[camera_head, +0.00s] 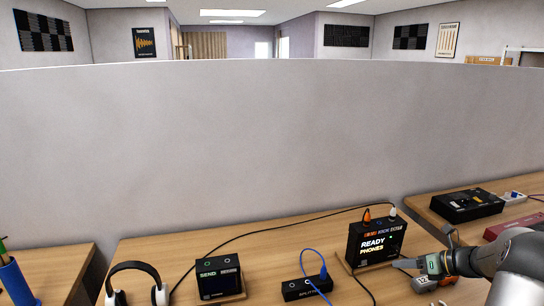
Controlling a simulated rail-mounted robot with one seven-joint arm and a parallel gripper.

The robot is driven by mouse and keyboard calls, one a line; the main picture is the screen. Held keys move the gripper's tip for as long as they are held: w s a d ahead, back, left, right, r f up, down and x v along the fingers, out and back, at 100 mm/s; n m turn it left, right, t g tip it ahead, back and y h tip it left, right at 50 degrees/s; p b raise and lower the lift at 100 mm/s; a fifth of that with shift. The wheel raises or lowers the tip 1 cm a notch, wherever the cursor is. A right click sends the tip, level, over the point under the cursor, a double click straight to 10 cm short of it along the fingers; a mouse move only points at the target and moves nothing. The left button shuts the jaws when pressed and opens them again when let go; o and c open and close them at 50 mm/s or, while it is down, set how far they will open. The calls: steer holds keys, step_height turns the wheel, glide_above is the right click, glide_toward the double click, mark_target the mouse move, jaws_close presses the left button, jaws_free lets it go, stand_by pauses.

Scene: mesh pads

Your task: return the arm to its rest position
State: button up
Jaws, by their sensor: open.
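My gripper (409,273) is at the lower right, at the end of my grey arm, which comes in from the right edge. It is open, and I see nothing held between its fingers. It is just right of a black box with a lit screen reading "READY PHONES" (374,243). I cannot tell whether the gripper touches this box. The desk (265,245) lies below the gripper, and part of it is hidden by the arm.
A small send box (219,278), a splitter box (306,288) with a blue cable, and headphones (135,280) stand on the desk. Black cables cross it. A grey partition (240,150) rises behind. Another desk at right holds a black device (467,205).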

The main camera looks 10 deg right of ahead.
steer(key=s+a+r+n+g+h, duration=0.1)
steer(key=s+a+r+n+g, duration=0.15)
steer(key=a+n, duration=0.4)
steer(key=s+a+r+n+g, duration=0.1)
steer(key=s+a+n+g, duration=0.2)
steer(key=a, duration=0.7)
steer(key=s+a+r+n+g+h, duration=0.1)
steer(key=s+a+n+g, duration=0.15)
steer(key=a+n, duration=0.5)
steer(key=s+a+n+h, duration=0.3)
steer(key=s+a+n, duration=0.2)
steer(key=s+n, duration=0.3)
steer(key=s+a+n+h, duration=0.2)
steer(key=s+a+n, duration=0.3)
steer(key=s+n, duration=0.3)
steer(key=s, duration=0.4)
steer(key=shift+g+h, duration=0.4)
steer(key=shift+f, duration=0.1)
